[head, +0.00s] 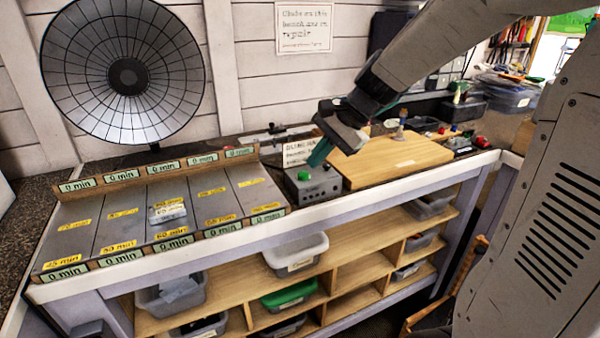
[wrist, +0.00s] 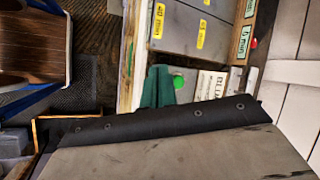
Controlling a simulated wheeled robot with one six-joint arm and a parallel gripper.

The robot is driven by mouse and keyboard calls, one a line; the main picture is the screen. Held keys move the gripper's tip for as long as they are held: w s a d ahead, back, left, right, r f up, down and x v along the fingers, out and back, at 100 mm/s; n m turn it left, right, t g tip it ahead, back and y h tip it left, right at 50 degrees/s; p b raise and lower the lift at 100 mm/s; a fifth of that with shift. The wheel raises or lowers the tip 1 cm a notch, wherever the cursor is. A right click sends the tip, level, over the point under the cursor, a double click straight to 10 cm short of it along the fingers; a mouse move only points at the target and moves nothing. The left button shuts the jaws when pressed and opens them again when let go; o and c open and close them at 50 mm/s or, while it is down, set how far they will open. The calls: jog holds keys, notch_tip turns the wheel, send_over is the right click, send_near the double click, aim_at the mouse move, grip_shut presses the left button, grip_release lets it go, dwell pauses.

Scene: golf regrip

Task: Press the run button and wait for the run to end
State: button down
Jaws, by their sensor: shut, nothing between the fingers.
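The run button appears to be the green button (head: 304,175) on top of a small grey control box (head: 318,189) at the front of the bench. My gripper (head: 317,157) is shut and empty, its teal fingers pointing down just above and to the right of the button in the head view. In the wrist view the green button (wrist: 178,82) shows just to the right of the teal fingers (wrist: 156,86), which hide much of the box. I cannot tell whether the fingertips touch the button or whether it is pressed.
A sloped grey rack (head: 120,226) with yellow and green minute labels fills the bench's left side. A wooden board (head: 405,160) lies right of the box, and a printed card (head: 297,151) stands behind it. A round black fan-like heater (head: 165,70) stands behind the rack. Shelves with bins are below.

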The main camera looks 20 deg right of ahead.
aim_at(308, 174)
jog(key=w+d+r+m+t, duration=0.1)
jog(key=w+r+m+t, duration=0.2)
jog(key=w+m, duration=0.3)
jog(key=shift+w+d+r, duration=0.3)
jog(key=shift+w+d, duration=0.05)
jog(key=shift+w, duration=0.7)
jog(key=shift+f, duration=4.4)
jog(key=shift+f, duration=0.15)
jog(key=shift+f, duration=0.3)
